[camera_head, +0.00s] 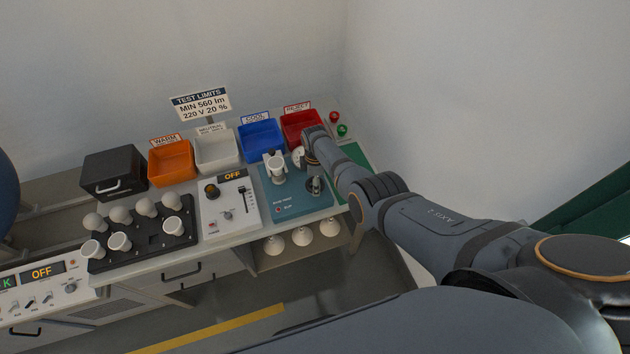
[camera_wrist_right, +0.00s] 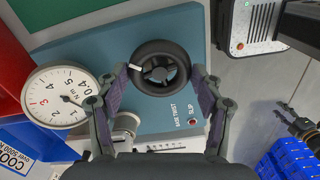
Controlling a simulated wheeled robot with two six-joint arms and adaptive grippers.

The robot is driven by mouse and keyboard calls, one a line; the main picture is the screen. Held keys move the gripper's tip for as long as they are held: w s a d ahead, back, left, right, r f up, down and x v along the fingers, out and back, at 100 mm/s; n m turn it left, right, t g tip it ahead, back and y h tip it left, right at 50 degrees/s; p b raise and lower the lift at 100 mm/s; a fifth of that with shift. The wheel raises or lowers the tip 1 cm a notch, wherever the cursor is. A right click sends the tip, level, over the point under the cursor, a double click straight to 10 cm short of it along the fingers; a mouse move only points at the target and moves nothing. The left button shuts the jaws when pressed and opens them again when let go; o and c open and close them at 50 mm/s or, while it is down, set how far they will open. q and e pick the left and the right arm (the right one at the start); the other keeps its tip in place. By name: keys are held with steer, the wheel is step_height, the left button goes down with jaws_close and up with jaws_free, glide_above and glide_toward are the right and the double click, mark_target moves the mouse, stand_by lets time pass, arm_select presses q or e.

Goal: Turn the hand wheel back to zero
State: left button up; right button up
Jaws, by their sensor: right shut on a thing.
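The hand wheel (camera_wrist_right: 160,68) is a black spoked wheel on the teal base twist unit (camera_wrist_right: 95,48). It has a white mark on its left rim in the right wrist view. My right gripper (camera_wrist_right: 160,78) is shut on the wheel, with one finger at each side of the rim. In the head view my right gripper (camera_head: 313,175) points down over the right part of the teal unit (camera_head: 297,205) and partly hides the wheel. A round white dial (camera_wrist_right: 62,95) with a dark pointer stands beside the wheel.
A white holder (camera_head: 276,168) stands on the unit, left of my right gripper. Orange (camera_head: 172,165), white, blue (camera_head: 261,141) and red (camera_head: 301,128) bins line the back.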

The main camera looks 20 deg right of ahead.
steer(key=n, duration=0.3)
steer(key=shift+n, duration=2.2)
steer(key=o, duration=1.1)
steer(key=shift+o, duration=0.2)
steer(key=shift+r, duration=0.1)
step_height(320, 180, up, 12)
